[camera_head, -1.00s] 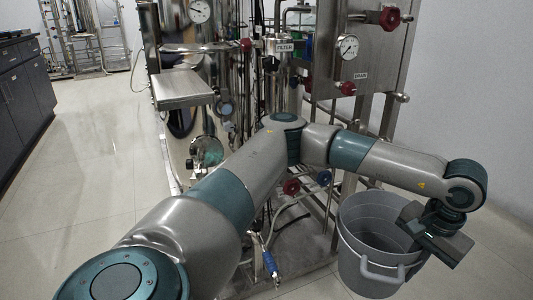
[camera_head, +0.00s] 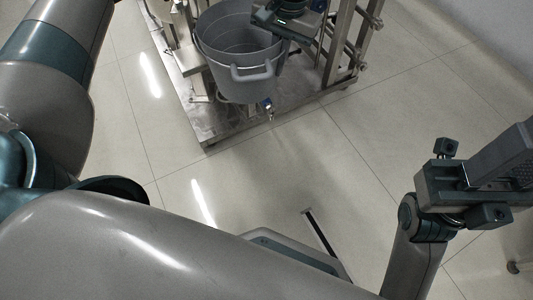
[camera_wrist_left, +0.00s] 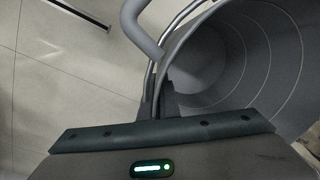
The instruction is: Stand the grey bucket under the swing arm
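The grey bucket (camera_head: 240,76) is upright at the top of the head view, in front of the steel frame. Its open mouth and front side handle show. My left gripper (camera_head: 288,22) is at its right rim. In the left wrist view, the fingers (camera_wrist_left: 163,98) are close together on the rim of the bucket (camera_wrist_left: 235,60), with the handle beside them. I cannot tell whether the bucket's base touches anything. My right gripper (camera_head: 465,185) is at the lower right, away from the bucket; its finger gap is unclear. I cannot make out the swing arm.
The skid's steel base plate (camera_head: 212,132) has a corner below the bucket. Its frame posts (camera_head: 343,45) stand close to the right of the bucket. The tiled floor (camera_head: 330,150) in front is clear. A small foot (camera_head: 515,266) shows at the right edge.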

